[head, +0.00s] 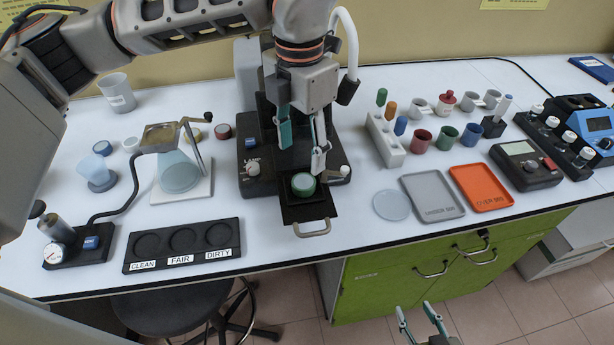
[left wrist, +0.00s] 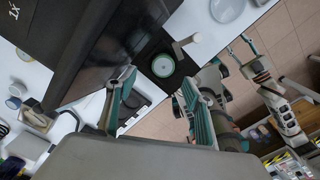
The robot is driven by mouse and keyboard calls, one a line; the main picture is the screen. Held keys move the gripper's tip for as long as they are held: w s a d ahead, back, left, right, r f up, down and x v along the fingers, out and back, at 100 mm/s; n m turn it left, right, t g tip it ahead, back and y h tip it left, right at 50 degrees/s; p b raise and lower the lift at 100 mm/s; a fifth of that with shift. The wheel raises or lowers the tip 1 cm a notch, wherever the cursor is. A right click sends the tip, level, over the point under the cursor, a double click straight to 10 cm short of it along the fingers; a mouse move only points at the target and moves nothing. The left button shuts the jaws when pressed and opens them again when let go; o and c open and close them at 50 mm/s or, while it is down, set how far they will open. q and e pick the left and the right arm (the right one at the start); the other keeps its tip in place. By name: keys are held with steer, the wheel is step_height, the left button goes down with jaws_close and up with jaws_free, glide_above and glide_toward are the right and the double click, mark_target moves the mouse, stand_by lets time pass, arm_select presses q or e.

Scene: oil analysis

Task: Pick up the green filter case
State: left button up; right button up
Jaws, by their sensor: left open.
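The green filter case (head: 303,184) is a small round green-rimmed case with a pale top. It sits on the dark pulled-out tray (head: 313,212) at the front of the black lamp device. In the left wrist view the case (left wrist: 162,65) shows beyond the fingers, as a white disc with a green rim. My left gripper (head: 303,150) is open, pointing down above and just behind the case, with nothing between its fingers. Its fingers (left wrist: 157,90) also show spread in the left wrist view. My right gripper (head: 415,312) is open and empty, low in front of the bench.
The lamp device (head: 250,180) surrounds the tray, whose metal handle (head: 312,229) points forward. The black CLEAN/FAIR/DIRTY board (head: 182,245) lies left. A glass flask stand (head: 180,172) stands behind it. A clear disc (head: 391,205), grey tray (head: 432,195) and orange tray (head: 482,187) lie right.

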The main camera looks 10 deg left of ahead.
mark_target(303, 182)
arm_select(q)
steer(key=f, duration=0.5)
steer(key=f+p, duration=0.1)
steer(key=f, duration=0.1)
steer(key=shift+s+d+f, duration=0.15)
steer(key=shift+s+d, duration=0.05)
steer(key=shift+s, duration=0.1)
steer(key=c, duration=1)
